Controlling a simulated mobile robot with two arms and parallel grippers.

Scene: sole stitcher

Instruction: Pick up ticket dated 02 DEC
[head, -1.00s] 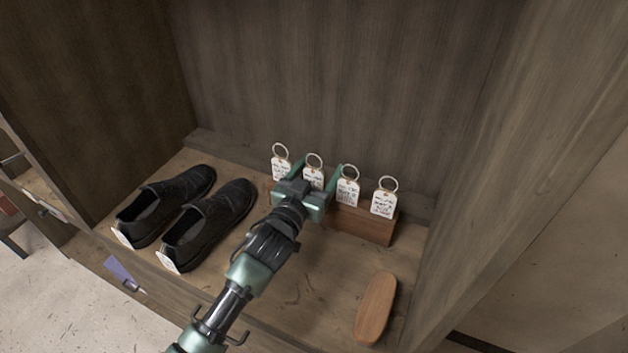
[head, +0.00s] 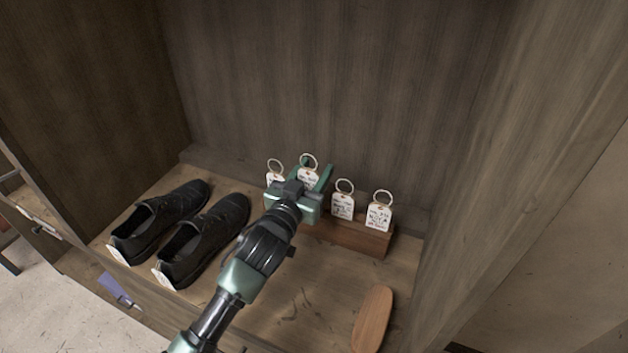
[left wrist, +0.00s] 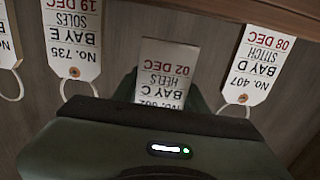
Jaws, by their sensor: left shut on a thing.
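Several white tickets with rings stand along a wooden block (head: 350,236) on the shelf. The 02 DEC ticket, marked BAY C HEELS (left wrist: 168,72), is between the fingers of my left gripper (head: 314,178), which is shut on it. In the head view this ticket (head: 308,177) is second from the left and sits higher than its neighbours. The 08 DEC ticket (left wrist: 256,65) is on one side of it and the 19 DEC ticket (left wrist: 73,40) on the other. The wrist view is upside down, and my gripper body hides the held ticket's ring there. My right gripper is out of view.
A pair of black shoes (head: 205,240) stands to the left on the shelf. A wooden oval piece (head: 373,318) lies at the front right. Cabinet walls close in the back and both sides. The shelf between shoes and oval piece is mostly clear.

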